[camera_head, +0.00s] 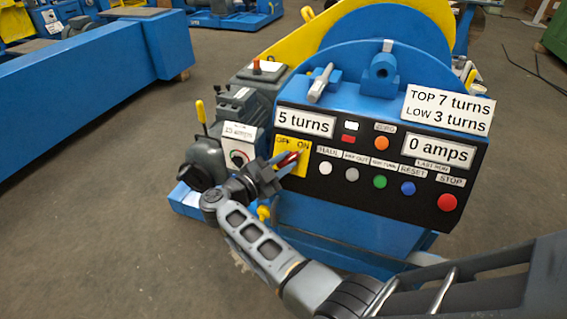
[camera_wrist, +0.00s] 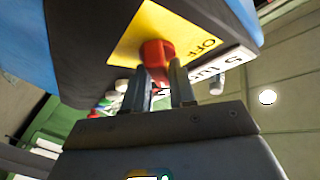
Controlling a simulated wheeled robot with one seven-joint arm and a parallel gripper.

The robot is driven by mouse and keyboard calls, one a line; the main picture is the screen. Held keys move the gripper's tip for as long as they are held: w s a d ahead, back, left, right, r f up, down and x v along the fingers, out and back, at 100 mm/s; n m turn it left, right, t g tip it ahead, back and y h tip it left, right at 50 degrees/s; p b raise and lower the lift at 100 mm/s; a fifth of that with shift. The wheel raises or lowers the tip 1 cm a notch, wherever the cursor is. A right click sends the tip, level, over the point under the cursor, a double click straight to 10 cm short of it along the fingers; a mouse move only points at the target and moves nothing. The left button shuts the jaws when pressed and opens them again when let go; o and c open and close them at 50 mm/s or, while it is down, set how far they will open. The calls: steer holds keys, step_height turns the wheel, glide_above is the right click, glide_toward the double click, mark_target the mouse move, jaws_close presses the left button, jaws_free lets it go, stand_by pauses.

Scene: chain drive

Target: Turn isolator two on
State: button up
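The isolator is a red handle (camera_head: 288,158) on a yellow plate (camera_head: 303,165) marked OFF on the left and ON on the right. It sits at the left end of a black control panel (camera_head: 352,203). No number for it is readable. My gripper (camera_head: 283,164) reaches it from the lower left. In the wrist view, the two fingers of my gripper (camera_wrist: 162,82) stand close on either side of the red handle (camera_wrist: 157,52), which fills the gap at their tips. The fingers hide part of the handle, so I cannot tell its exact setting.
The panel carries white (camera_head: 324,168), green (camera_head: 380,182), blue (camera_head: 408,188) and red (camera_head: 447,202) buttons, and displays reading 5 turns (camera_head: 305,122) and 0 amps (camera_head: 438,150). A yellow-topped lever (camera_head: 201,112) and grey motor (camera_head: 250,100) stand left. Blue beams (camera_head: 90,75) lie behind.

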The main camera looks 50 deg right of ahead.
steer(key=o, duration=0.3)
steer(key=shift+w+a, duration=0.15)
steer(key=shift+a, duration=1.8)
steer(key=shift+w+a, duration=0.15)
steer(key=shift+a, duration=1.8)
